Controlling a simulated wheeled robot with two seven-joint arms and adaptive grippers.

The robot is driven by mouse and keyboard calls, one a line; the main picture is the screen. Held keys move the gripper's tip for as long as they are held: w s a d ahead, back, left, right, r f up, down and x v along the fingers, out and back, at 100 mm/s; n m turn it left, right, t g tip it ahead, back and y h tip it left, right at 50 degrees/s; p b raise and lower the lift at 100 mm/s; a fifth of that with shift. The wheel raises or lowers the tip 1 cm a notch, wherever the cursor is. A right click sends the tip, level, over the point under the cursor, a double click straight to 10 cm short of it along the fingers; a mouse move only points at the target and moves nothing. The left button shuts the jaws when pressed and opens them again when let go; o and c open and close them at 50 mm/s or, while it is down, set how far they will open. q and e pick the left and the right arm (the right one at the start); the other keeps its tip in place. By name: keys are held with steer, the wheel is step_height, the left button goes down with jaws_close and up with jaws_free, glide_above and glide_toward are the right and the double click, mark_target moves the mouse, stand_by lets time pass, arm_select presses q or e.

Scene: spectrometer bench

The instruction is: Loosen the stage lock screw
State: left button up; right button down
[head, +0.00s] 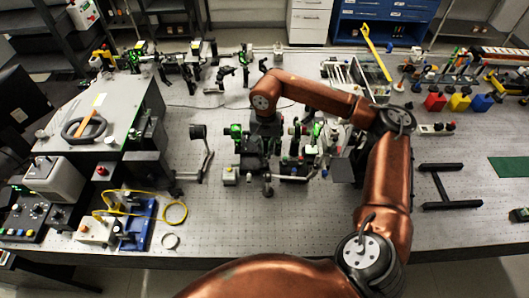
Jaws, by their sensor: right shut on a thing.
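My right arm reaches in from the right and bends over the middle of the bench. Its dark gripper (264,148) points down among small dark and green optics mounts and stages (292,168). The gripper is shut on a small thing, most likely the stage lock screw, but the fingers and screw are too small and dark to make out. I cannot tell the screw's turn or how tight it is. My left gripper is not in view.
The perforated optical bench (230,215) has free room in front of the stages. A grey box (115,105) stands at left, with a yellow cable (176,212) nearby. Red, yellow and blue bins (460,102) stand at right, behind a black H-shaped frame (441,187).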

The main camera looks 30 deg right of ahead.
mark_target(265, 153)
steer(key=shift+w+d+r, duration=0.1)
steer(key=shift+w+r, duration=0.15)
stand_by(0.3)
steer(key=c, duration=2.3)
jaws_free()
steer(key=o, duration=0.3)
steer(key=shift+s+f, duration=0.1)
steer(key=shift+f, duration=0.1)
steer(key=shift+o, duration=0.2)
steer(key=shift+r, duration=0.1)
step_height(265, 153, up, 12)
